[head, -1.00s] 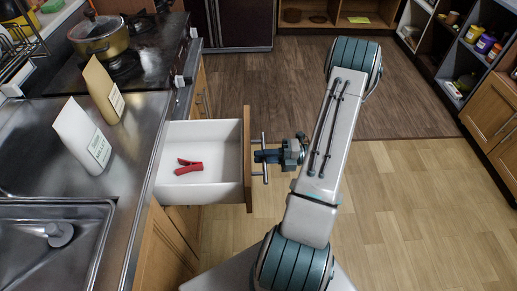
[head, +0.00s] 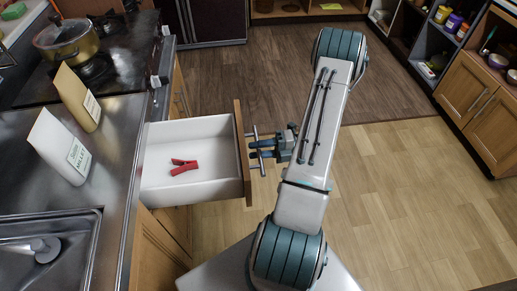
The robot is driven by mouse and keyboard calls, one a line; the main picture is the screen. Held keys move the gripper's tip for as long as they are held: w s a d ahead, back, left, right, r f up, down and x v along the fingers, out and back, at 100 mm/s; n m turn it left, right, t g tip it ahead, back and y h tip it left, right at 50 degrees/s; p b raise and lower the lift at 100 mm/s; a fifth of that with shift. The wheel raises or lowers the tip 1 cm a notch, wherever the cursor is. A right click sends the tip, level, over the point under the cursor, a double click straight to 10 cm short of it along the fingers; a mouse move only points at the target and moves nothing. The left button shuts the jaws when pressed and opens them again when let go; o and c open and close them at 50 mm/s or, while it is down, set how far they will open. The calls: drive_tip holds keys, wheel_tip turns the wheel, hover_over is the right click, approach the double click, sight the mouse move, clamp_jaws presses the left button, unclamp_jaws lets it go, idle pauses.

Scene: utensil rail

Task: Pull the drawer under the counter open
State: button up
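The drawer (head: 190,190) under the counter stands pulled well out, its white inside showing, with a wooden front panel (head: 242,152). A metal bar handle (head: 258,170) is on the outer face of that front. My gripper (head: 259,149) reaches it from the right. Its two dark fingers look parted, one farther and one nearer, at the handle bar. Whether they touch the bar is too small to tell. A red clip-like object (head: 183,167) lies inside the drawer.
The counter (head: 112,160) at left holds two upright bags (head: 78,98) (head: 60,147), a sink (head: 50,250) and a pot (head: 68,42) on the stove. Shelves (head: 440,50) line the right. The wooden floor between is clear.

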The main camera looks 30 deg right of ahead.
drive_tip(key=v, duration=1.4)
drive_tip(key=shift+a, duration=0.1)
drive_tip(key=w+a+r+n+g+h+p, duration=0.35)
drive_tip(key=a+r+n+g+h, duration=0.5)
drive_tip(key=a+r+n, duration=0.95)
drive_tip(key=s+a+r+n+t+h+p, duration=0.1)
drive_tip(key=s+a+r+n+h+p, duration=0.1)
drive_tip(key=n, duration=0.5)
drive_tip(key=s+a+r+n+t+h+p, duration=0.1)
drive_tip(key=s+a+r+n+h+p, duration=0.1)
drive_tip(key=r+n, duration=0.4)
drive_tip(key=s+a+r+n+t+h+p, duration=0.2)
drive_tip(key=a+r+n+h, duration=0.2)
drive_tip(key=n, duration=0.5)
drive_tip(key=shift+a+r+n, duration=0.4)
drive_tip(key=shift+a, duration=0.2)
